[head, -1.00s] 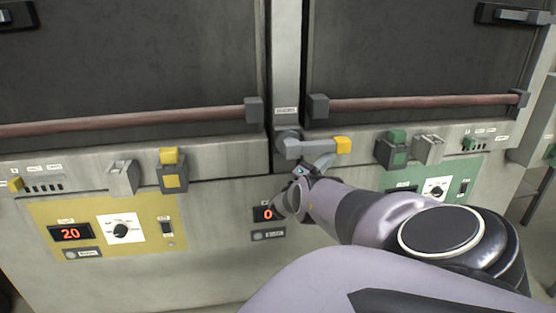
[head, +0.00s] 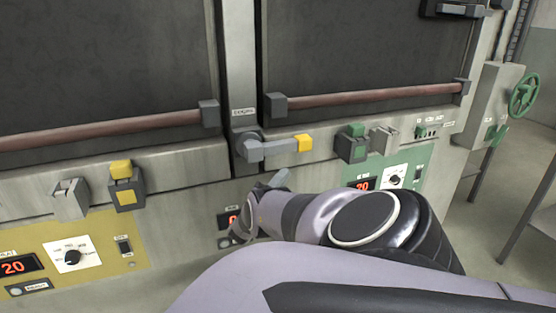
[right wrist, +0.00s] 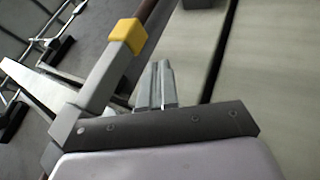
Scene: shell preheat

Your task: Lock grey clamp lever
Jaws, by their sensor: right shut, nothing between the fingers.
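The grey clamp lever (head: 272,150) sits on the post between the two oven doors. Its arm points right, roughly level, and ends in a yellow tip. In the right wrist view the lever (right wrist: 98,82) with its yellow end lies left of the fingers. My forearm hides part of the front panel. My left gripper is not in view.
A yellow-topped latch (head: 124,185) and a grey bracket (head: 70,200) are on the left; a green-topped latch (head: 354,143) and another bracket (head: 384,140) are on the right. Reddish door bars (head: 370,95) run above. A green handwheel (head: 523,94) stands far right.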

